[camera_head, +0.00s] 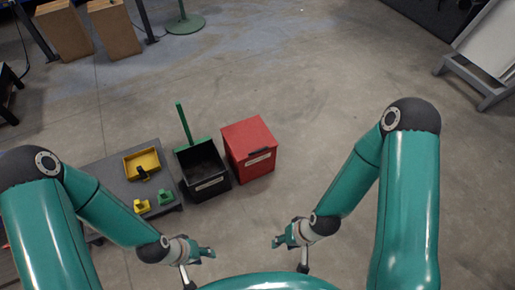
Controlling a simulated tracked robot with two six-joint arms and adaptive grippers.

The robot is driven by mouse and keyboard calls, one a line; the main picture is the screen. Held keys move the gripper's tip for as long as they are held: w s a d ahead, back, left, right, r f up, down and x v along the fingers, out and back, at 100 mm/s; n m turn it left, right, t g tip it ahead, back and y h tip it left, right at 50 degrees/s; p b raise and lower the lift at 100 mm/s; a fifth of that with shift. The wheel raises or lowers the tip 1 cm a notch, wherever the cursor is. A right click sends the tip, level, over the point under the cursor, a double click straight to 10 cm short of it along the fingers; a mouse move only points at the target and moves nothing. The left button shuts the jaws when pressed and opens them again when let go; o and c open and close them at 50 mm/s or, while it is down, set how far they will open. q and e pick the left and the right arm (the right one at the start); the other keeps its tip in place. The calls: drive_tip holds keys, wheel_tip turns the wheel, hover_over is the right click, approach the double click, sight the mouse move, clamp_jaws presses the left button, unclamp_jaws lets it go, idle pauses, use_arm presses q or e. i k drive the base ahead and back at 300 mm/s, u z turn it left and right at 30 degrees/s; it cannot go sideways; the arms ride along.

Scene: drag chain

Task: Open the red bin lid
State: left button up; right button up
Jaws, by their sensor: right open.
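The red bin (253,167) stands on the floor near the middle of the head view. Its red lid (247,136) lies flat and closed on top, with a dark handle (258,153) at the front edge. My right gripper (278,241) is below and a little right of the bin in the picture, apart from it, open and empty. My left gripper (210,253) is lower left of the bin, also apart from it. Its fingers are small in the picture and I cannot tell how far they are parted.
A low grey table (114,170) holds a yellow tray (130,166) and small yellow and green pieces. Floor right of the red bin is clear.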

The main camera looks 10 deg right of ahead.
sight(249, 137)
drive_tip(key=u, duration=0.4)
drive_tip(key=i, duration=1)
drive_tip(key=z, duration=0.5)
